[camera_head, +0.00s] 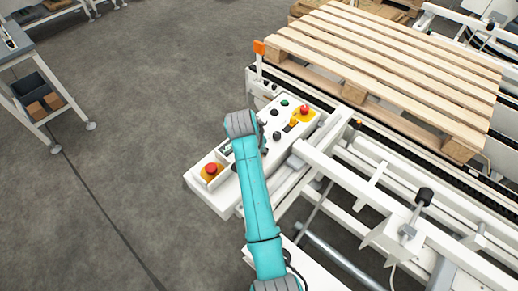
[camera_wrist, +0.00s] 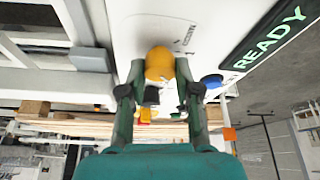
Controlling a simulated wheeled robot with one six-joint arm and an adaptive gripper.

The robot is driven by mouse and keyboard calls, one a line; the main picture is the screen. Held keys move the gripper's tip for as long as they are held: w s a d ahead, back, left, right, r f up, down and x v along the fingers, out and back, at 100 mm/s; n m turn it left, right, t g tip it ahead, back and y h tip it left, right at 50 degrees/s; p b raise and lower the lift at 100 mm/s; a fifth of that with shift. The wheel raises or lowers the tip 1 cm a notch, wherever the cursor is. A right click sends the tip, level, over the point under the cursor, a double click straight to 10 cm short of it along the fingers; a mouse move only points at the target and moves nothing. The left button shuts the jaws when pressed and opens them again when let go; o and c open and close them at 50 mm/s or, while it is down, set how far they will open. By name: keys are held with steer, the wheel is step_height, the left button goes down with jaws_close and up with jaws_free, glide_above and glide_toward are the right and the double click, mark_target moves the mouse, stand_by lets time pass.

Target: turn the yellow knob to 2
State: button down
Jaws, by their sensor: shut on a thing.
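The yellow knob (camera_wrist: 160,62) sits on the white control panel in the wrist view, between the fingertips of my gripper (camera_wrist: 160,74). The two dark fingers close on it from both sides. Small printed marks on the panel show beside the knob, but I cannot read its setting surely. In the head view my arm's end hangs over the control panel (camera_head: 236,187) and hides the held knob and the fingers.
A READY display (camera_wrist: 268,36) and a blue button (camera_wrist: 211,80) lie beside the knob. Red buttons (camera_head: 211,169) (camera_head: 305,110) sit near both panel ends. White rails and a wooden pallet (camera_head: 390,70) stand right; open floor lies left.

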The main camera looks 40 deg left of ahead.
steer(key=c, duration=0.8)
jaws_free()
steer(key=v, duration=1.2)
steer(key=shift+w, duration=0.1)
